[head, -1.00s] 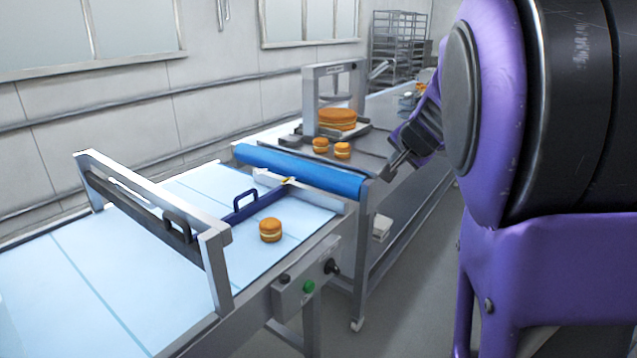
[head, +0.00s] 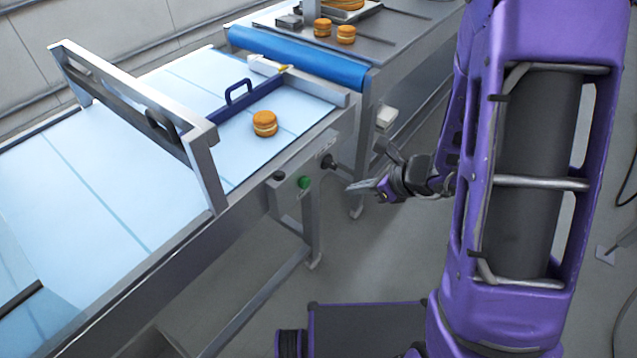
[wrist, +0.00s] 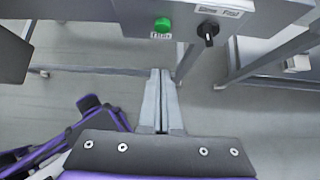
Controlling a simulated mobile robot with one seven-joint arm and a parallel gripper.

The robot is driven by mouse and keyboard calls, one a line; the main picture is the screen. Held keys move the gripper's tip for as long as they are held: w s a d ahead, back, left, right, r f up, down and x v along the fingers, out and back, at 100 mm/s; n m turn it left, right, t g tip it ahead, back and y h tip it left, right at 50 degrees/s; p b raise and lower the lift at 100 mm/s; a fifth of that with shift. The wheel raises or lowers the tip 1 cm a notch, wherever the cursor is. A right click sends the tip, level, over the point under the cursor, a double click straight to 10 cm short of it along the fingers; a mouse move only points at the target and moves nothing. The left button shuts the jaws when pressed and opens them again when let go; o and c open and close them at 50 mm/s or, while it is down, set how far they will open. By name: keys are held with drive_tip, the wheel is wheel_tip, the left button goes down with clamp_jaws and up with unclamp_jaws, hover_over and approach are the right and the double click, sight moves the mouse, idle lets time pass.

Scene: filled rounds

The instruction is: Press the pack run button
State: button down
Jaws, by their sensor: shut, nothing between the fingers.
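A green round button (head: 304,182) sits on the grey control box (head: 291,194) on the conveyor's side. In the wrist view the green button (wrist: 163,25) has a small label plate under it, too small to read surely. A black rotary knob (head: 328,161) is to its right, and it also shows in the wrist view (wrist: 208,31). A dark button (head: 279,176) is to its left in the head view. My gripper (head: 352,187) is shut and empty, to the right of the green button and apart from it. In the wrist view its fingertips (wrist: 161,72) point toward the panel, below the button.
The conveyor (head: 110,205) carries one filled round (head: 265,123) beside a blue guide bar (head: 240,112). A metal gate frame (head: 201,163) spans the belt. A table (head: 395,48) with more rounds stands behind. Floor before the panel is clear.

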sight(305, 183)
drive_tip(key=w+a+r+x, duration=0.1)
drive_tip(key=r+x, duration=0.1)
drive_tip(key=x, duration=1)
drive_tip(key=shift+w+a+f, duration=0.2)
drive_tip(key=shift+w+a, duration=0.1)
drive_tip(key=shift+a, duration=0.15)
